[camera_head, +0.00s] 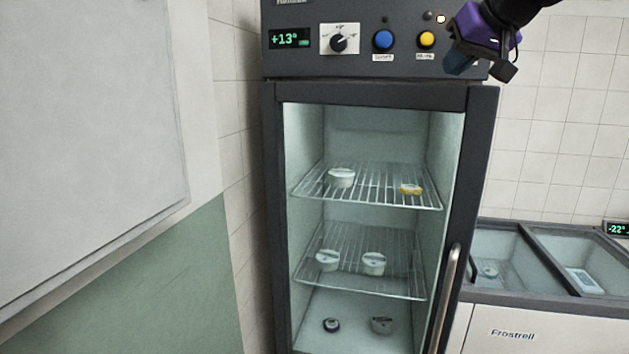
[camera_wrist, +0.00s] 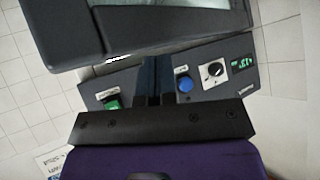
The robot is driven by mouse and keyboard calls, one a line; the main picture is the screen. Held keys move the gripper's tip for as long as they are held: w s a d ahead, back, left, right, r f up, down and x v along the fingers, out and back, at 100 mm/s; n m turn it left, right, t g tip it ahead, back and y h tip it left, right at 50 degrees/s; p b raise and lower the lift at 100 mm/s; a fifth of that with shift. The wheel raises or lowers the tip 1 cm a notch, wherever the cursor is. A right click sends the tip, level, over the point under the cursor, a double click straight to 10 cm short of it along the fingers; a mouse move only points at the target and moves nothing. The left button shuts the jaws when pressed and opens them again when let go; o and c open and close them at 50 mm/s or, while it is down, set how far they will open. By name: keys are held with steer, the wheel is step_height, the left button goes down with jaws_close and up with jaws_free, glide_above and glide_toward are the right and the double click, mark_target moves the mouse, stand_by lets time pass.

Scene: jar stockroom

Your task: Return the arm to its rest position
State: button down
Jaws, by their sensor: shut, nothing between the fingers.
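My gripper (camera_head: 459,64), purple with dark blue fingers, is at the upper right of the head view, in front of the right part of the fridge's control panel (camera_head: 300,62). Its fingers are shut with nothing between them. In the wrist view the closed fingers (camera_wrist: 154,85) point at the panel, between a blue button (camera_wrist: 184,85) and a lit green button (camera_wrist: 112,103). I cannot tell whether the fingertips touch the panel. In the head view the gripper hides the panel's right end.
The panel has a display (camera_head: 290,39) reading +13°, a dial (camera_head: 338,43) and a yellow button (camera_head: 427,39). Below is a glass-fronted fridge door (camera_head: 480,150) with several jars on wire shelves. A chest freezer (camera_head: 540,330) stands right. A white board (camera_head: 90,130) is at left.

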steer(key=s+d+f+g+h, duration=0.1)
steer(key=s+d+f+g, duration=0.1)
steer(key=s+f, duration=0.9)
steer(key=s+d+f+m+g+h, duration=0.1)
steer(key=s+d+f+g+h, duration=0.1)
steer(key=s+f, duration=0.8)
steer(key=s+d, duration=0.1)
steer(key=s, duration=0.5)
steer(key=shift+s+f+m, duration=0.25)
steer(key=shift+f+m, duration=0.05)
steer(key=shift+f, duration=0.05)
